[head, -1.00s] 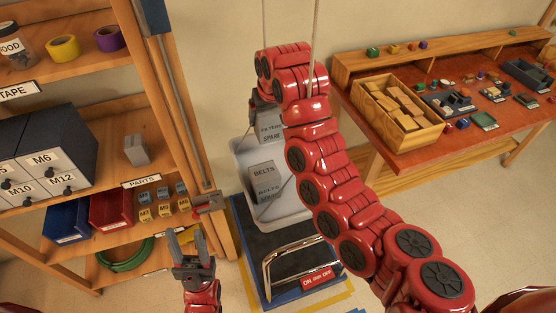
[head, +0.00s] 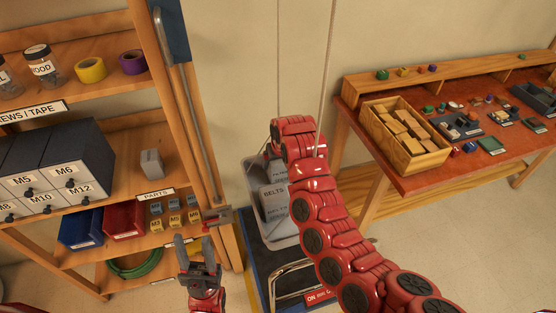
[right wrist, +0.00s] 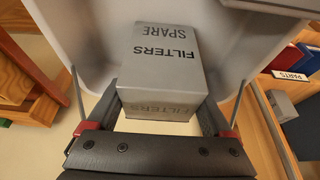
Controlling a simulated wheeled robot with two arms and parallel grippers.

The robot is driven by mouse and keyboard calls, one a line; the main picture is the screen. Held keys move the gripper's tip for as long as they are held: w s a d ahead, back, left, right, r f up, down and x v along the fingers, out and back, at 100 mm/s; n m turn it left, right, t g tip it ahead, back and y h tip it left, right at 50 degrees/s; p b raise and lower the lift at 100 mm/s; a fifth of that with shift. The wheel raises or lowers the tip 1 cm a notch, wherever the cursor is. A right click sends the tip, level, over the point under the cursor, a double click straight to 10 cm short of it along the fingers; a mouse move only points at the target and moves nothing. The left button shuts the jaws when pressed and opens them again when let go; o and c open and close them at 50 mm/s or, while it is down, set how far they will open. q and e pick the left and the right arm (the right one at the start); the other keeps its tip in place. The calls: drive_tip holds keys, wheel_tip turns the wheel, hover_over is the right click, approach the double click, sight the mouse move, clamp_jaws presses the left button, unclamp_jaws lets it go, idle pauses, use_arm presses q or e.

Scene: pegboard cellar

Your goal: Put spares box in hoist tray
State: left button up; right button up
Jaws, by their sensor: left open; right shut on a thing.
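The spares box, a grey box (right wrist: 165,62) marked FILTERS SPARE, sits between the fingers of my right gripper (right wrist: 160,122). In the head view the box (head: 277,173) is mostly hidden behind my red right arm. The gripper is shut on it at the hoist tray. The pale hoist tray (head: 286,241) hangs on ropes and holds a grey box (head: 274,202) marked BELTS. The tray's pale wall (right wrist: 85,35) surrounds the spares box in the wrist view. Whether the box touches the tray floor cannot be told. My left gripper (head: 193,246) is open and empty by the shelf.
A wooden shelf (head: 130,113) with drawers, bins and tape stands left. A workbench (head: 480,155) with a wooden crate (head: 430,146) stands right. The tray's ropes (head: 329,70) run up beside my right arm. A platform with a metal bar (head: 290,268) lies below the tray.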

drive_tip(key=shift+f, duration=0.1)
drive_tip(key=shift+f, duration=0.15)
drive_tip(key=o, duration=1.3)
drive_tip(key=shift+c, duration=0.2)
